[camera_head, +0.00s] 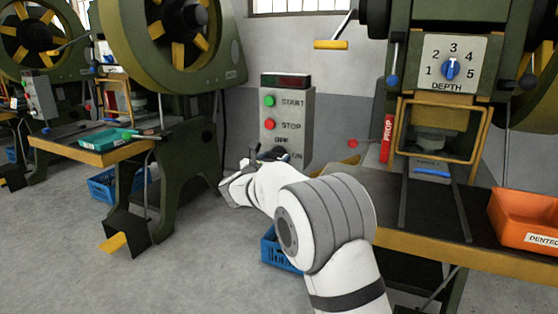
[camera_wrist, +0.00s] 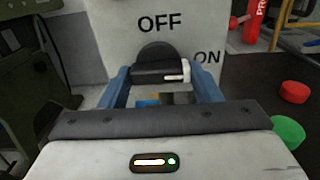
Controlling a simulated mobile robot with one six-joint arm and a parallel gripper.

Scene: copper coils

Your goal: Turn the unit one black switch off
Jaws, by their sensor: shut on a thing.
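The black switch (camera_wrist: 158,72) sits on a pale grey control box (camera_head: 292,108), below its START and STOP buttons. In the wrist view the OFF label is above the switch and the ON label is to its right. The white mark on the switch lies at its right end, toward ON. My gripper (camera_wrist: 163,82) has its two blue fingers on either side of the switch and is shut on it. In the head view my gripper (camera_head: 268,163) is at the lower part of the box, and the arm and gripper hide most of the switch.
A press with a depth dial (camera_head: 451,70) stands right of the box, with an orange bin (camera_head: 525,217) on its table. Another green press (camera_head: 175,110) stands at left. A blue crate (camera_head: 275,250) is on the floor below my arm. Open floor lies at front left.

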